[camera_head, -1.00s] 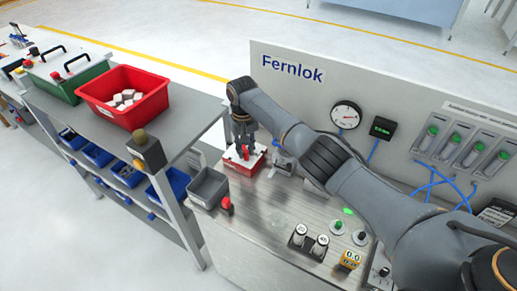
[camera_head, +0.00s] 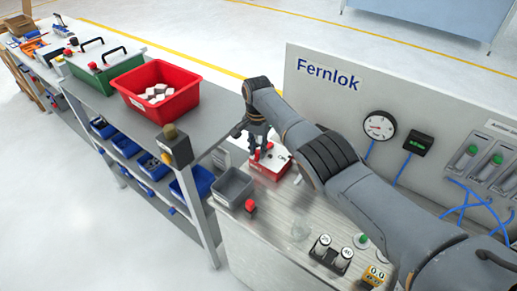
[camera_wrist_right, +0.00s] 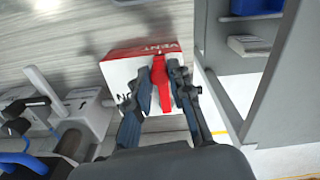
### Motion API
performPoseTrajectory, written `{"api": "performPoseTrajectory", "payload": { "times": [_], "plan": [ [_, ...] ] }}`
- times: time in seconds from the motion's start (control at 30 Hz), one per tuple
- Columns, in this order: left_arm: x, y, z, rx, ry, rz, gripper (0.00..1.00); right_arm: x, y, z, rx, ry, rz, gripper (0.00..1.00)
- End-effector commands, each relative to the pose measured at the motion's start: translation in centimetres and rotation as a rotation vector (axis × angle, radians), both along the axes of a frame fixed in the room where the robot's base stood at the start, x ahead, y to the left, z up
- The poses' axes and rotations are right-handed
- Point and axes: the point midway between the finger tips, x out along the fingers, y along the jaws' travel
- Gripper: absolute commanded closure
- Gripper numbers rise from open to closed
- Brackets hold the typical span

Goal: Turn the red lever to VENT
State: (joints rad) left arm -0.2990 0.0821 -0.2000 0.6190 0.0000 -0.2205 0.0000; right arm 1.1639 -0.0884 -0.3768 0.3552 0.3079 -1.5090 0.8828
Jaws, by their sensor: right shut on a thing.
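The red lever (camera_wrist_right: 160,85) sits on a red and white box, which shows in the wrist view (camera_wrist_right: 118,72) and on the bench in the head view (camera_head: 272,172). My right gripper (camera_wrist_right: 164,72) is shut on the lever, one dark finger on each side. In the wrist view the lever runs up the picture, its upper end close to the VENT lettering. Other lettering on the white face is partly hidden by a finger. In the head view my right gripper (camera_head: 258,153) comes down onto the box from above. My left gripper is not in view.
A grey bin (camera_head: 232,188) and a red knob (camera_head: 250,207) stand beside the box. The Fernlok panel (camera_head: 335,95) rises behind the bench. A red crate (camera_head: 150,105) with white pieces stands on the shelf to the left. White fittings (camera_wrist_right: 75,125) are near the gripper in the wrist view.

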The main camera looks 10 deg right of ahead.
Motion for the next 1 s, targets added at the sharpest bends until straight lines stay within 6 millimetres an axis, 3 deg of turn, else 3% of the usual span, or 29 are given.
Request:
{"api": "performPoseTrajectory", "payload": {
  "times": [0.57,0.6,0.67,1.0],
  "plan": [
    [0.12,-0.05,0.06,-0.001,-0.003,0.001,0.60,0.21,-0.05,0.14,0.000,-0.007,-0.029,1.00],
    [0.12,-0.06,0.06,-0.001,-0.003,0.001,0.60,0.23,-0.05,0.14,-0.001,-0.007,-0.029,0.71],
    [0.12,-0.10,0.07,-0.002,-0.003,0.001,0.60,0.21,-0.04,0.14,0.000,-0.007,-0.029,0.59],
    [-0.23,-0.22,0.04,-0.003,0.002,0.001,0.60,0.12,-0.02,0.15,0.000,-0.003,-0.027,0.56]
  ]
}}
